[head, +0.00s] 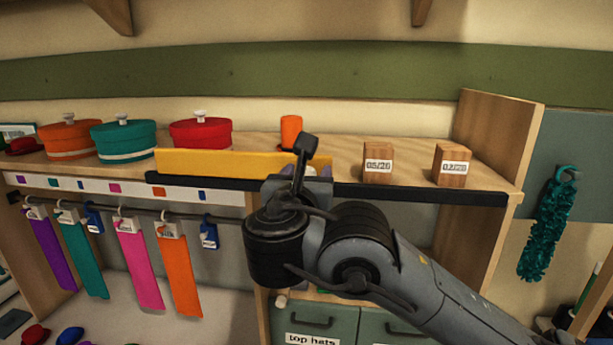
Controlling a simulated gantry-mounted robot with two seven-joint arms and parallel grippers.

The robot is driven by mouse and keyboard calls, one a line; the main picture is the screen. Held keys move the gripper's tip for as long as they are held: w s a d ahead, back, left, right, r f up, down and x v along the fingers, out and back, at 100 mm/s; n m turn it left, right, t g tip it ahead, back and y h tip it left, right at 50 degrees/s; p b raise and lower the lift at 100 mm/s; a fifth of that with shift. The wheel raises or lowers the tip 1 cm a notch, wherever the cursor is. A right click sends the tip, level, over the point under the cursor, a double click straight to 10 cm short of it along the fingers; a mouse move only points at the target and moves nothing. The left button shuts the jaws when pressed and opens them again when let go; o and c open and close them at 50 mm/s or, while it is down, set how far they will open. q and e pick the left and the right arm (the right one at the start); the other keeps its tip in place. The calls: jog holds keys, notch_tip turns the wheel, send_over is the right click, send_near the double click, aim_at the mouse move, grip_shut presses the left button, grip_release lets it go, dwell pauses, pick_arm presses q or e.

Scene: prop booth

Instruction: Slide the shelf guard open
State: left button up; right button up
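The shelf guard (215,163) is a long yellow panel standing along the front edge of the shelf. It sits at a black rail (420,193) and covers the rail's left part. My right gripper (303,168) is at the guard's right end, with the arm coming in from the lower right. The wrist hides most of the fingers and part of the guard's end. I cannot tell whether the fingers touch the guard or are open. My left gripper is not in view.
On the shelf stand round orange, teal and red boxes (201,133), a small orange hat (290,131) and two labelled wooden blocks (378,163). Coloured strips hang from a bar (150,214) below. A wooden side panel (497,135) closes the shelf's right end.

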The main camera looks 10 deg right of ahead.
jog(key=b+v, duration=0.1)
jog(key=v, duration=0.9)
jog(key=shift+s+b, duration=0.35)
jog(key=shift+b, duration=0.05)
jog(key=shift+a, duration=0.1)
